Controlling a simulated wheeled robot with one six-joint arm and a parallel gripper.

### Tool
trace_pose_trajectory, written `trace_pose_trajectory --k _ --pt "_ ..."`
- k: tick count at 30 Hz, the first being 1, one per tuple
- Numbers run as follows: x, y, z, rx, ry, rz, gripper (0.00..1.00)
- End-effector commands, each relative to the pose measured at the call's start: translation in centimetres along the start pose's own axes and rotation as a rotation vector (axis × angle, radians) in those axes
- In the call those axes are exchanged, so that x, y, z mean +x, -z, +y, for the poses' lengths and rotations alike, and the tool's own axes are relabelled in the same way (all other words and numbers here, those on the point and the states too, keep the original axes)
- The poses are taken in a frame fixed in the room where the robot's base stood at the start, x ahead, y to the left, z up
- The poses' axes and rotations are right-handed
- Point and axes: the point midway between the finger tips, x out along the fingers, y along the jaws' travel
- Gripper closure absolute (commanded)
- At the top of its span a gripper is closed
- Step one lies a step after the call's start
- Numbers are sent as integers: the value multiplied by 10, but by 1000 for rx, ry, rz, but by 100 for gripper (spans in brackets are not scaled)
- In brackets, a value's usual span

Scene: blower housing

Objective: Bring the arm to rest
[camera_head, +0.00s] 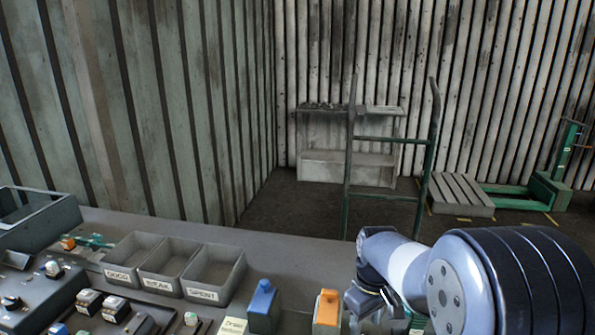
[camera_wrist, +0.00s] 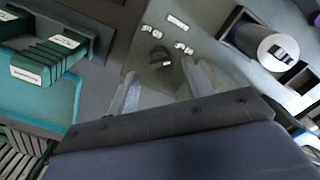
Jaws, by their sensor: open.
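My arm reaches in from the lower right of the head view, its large dark ribbed part in front. My gripper (camera_wrist: 165,88) is open in the wrist view, its two pale fingers apart with nothing seen between them. Past the fingertips is a grey panel (camera_wrist: 140,45) with a dark round knob (camera_wrist: 158,56) and small white labels. I cannot tell whether the fingers touch the panel. In the head view the fingers are largely hidden near the bench's front edge.
Three grey bins, GOOD (camera_head: 118,279), WEAK (camera_head: 158,287) and SPENT (camera_head: 203,295), stand on the bench. A blue-topped block (camera_head: 263,308) and an orange-topped block (camera_head: 327,312) are beside my arm. Green labelled blocks (camera_wrist: 40,66) and a white cylinder (camera_wrist: 275,50) flank the panel.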

Motion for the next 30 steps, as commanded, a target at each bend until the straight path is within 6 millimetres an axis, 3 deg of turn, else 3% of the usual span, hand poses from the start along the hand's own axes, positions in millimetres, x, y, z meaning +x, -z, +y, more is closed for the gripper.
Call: trace_pose_trajectory --k 12,27,30 --pt "-86 0 0 0 -4 5 52" --pt "22 -1 0 0 3 -5 52" --pt "27 0 0 -51 -1 1 52"
